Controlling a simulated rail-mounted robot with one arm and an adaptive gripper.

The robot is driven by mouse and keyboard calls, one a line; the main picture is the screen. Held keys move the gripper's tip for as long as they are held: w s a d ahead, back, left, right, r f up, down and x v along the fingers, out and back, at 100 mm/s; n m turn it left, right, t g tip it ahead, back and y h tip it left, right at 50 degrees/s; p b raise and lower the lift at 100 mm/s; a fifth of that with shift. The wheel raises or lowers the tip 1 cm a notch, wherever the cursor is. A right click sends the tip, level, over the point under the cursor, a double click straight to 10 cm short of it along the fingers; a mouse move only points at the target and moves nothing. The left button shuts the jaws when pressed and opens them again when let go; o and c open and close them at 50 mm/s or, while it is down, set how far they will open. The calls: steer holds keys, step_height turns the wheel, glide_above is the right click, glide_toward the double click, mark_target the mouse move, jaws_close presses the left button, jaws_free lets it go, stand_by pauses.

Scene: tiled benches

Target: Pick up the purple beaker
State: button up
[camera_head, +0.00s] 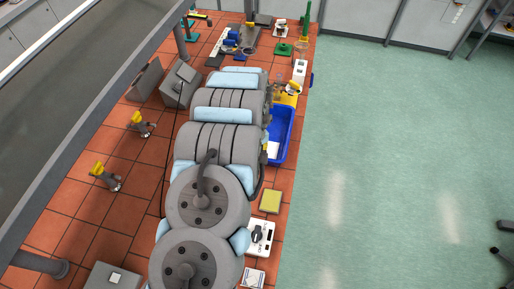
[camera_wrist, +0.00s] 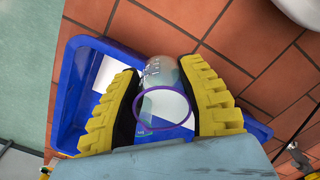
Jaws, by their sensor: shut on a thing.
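The purple beaker (camera_wrist: 160,72) is clear glass with a purple rim and white markings. In the wrist view it sits between the two yellow ribbed fingers of my gripper (camera_wrist: 158,82), which is shut on it. The rim faces the wrist camera. The beaker's base is hard to make out. A blue tray (camera_wrist: 70,108) with white flat things in it shows behind the beaker and fingers. Whether the beaker touches the tray or hangs above it, I cannot tell. In the head view my arm hides much of this area, and the beaker is not clear there.
In the head view the blue tray (camera_head: 289,128) stands at the bench's right edge, beside green floor. A yellow-topped block (camera_head: 270,200) and a white device (camera_head: 260,238) stand nearer. Two yellow-topped fixtures (camera_head: 140,122) stand left. Several items crowd the far end.

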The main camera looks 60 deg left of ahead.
steer(key=p, duration=0.2)
steer(key=s+d+r+p, duration=0.1)
steer(key=shift+r+p, duration=0.25)
steer(key=shift+p, duration=0.1)
steer(key=s+d+p, duration=0.1)
steer(key=p, duration=0.2)
steer(key=shift+d+r, duration=0.1)
steer(key=shift+d, duration=0.1)
